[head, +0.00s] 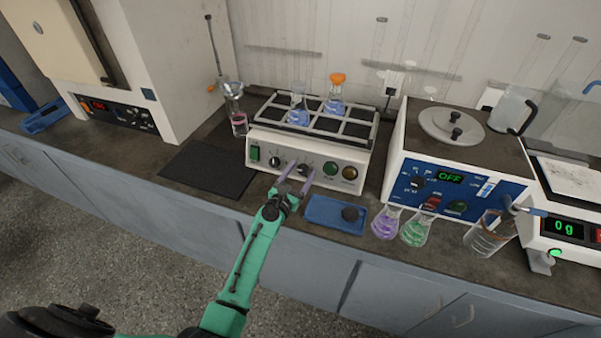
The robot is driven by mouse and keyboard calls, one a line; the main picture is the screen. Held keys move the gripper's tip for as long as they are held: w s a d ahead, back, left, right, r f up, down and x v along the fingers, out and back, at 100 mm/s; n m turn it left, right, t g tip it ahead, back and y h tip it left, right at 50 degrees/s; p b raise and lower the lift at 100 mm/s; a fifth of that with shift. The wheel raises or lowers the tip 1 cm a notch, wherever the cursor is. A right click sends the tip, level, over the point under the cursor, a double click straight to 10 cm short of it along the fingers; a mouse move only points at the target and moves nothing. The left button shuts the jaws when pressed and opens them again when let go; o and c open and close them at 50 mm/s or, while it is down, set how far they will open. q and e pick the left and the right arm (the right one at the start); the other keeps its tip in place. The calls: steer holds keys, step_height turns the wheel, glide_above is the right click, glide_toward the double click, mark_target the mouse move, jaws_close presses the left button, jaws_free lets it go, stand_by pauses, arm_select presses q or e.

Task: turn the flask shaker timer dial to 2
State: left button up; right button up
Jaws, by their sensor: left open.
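The flask shaker (258,138) is a white box with a rack on top, standing on the dark bench at the middle of the head view. Its front panel has a green switch (254,153), a black knob (275,161), a second dark knob (304,170), and round green and amber buttons. My left gripper (297,179) is open in front of the panel. Its two purple fingers point at the second knob, one to each side of it in the picture. I cannot tell whether they touch it. The dial numbers are too small to read. My right gripper is not in view.
Two flasks with blue liquid (298,110) stand in the shaker rack. A blue tray (325,213) lies just right of my gripper. Purple (386,222) and green flasks stand before a blue-panelled device (470,194) showing OFF. A dark mat (206,171) lies left.

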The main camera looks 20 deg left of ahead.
arm_select(q)
steer(key=shift+s, duration=0.1)
jaws_close()
